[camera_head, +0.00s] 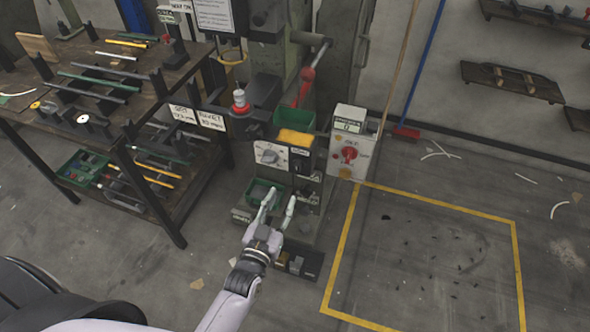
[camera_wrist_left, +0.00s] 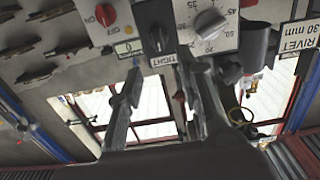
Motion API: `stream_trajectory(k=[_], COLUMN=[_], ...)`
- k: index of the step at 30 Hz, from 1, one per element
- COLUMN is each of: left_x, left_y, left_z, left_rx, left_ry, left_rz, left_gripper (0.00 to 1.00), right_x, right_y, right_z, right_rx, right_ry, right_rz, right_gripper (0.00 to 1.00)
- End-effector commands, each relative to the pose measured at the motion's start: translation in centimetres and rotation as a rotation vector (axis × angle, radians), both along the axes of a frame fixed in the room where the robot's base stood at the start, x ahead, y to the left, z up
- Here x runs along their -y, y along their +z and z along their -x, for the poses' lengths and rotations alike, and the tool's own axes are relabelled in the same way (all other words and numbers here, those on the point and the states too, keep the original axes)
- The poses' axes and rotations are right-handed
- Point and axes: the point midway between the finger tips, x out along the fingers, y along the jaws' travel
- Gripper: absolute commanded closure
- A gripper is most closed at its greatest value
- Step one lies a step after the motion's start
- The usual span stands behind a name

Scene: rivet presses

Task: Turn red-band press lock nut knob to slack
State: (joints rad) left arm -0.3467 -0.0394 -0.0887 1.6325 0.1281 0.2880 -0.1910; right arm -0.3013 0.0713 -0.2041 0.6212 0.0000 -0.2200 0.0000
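The press (camera_head: 290,110) stands at the centre of the head view, with a red-handled lever. Its white dial panel (camera_head: 268,156) carries a grey pointer knob and also shows in the left wrist view (camera_wrist_left: 222,35). A dark knob (camera_wrist_left: 157,40), which seems to be the lock nut knob, sits beside a label reading TIGHT in that view; its exact setting is hard to read. My left gripper (camera_head: 279,203) is open in front of the lower press, fingers apart and empty. In the wrist view its fingers (camera_wrist_left: 158,92) are apart from the knob. My right gripper is not in view.
A white switch box (camera_head: 350,145) with a red knob stands right of the press. A workbench (camera_head: 75,95) with tools is at left. The yellow-lined floor area (camera_head: 430,255) at right is mostly clear.

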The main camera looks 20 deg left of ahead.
Motion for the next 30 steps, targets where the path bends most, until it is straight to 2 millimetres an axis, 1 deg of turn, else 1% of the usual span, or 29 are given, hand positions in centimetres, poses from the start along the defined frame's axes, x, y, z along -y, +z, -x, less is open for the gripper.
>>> stream_trajectory(k=[1,5,9,15,18,21,29,30], left_x=[0.1,0.2,0.3,0.4,0.4,0.4,0.4,0.4], left_y=[0.1,0.1,0.0,-0.1,-0.1,-0.1,-0.1,-0.1], left_z=[-1.3,-4.2,-7.1,-10.0,-10.8,-11.2,-11.2,-11.2], left_rx=[0.002,0.002,0.000,-0.001,-0.002,-0.002,-0.003,-0.003], left_ry=[0.000,0.000,0.000,0.000,0.000,0.000,0.000,-0.001], left_rz=[0.001,0.001,0.002,0.001,0.001,0.001,0.001,0.001], left_gripper=[0.67,0.67,0.67,0.67,0.67,0.67,0.67,0.69], right_x=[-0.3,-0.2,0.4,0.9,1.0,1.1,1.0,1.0], right_y=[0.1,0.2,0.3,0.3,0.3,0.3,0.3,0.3], right_z=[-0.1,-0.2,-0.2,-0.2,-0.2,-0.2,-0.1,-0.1], right_rx=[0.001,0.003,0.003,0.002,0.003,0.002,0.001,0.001], right_ry=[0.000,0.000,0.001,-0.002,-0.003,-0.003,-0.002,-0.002], right_rz=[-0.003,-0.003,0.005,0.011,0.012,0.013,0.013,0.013], right_gripper=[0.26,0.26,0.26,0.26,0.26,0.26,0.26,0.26])
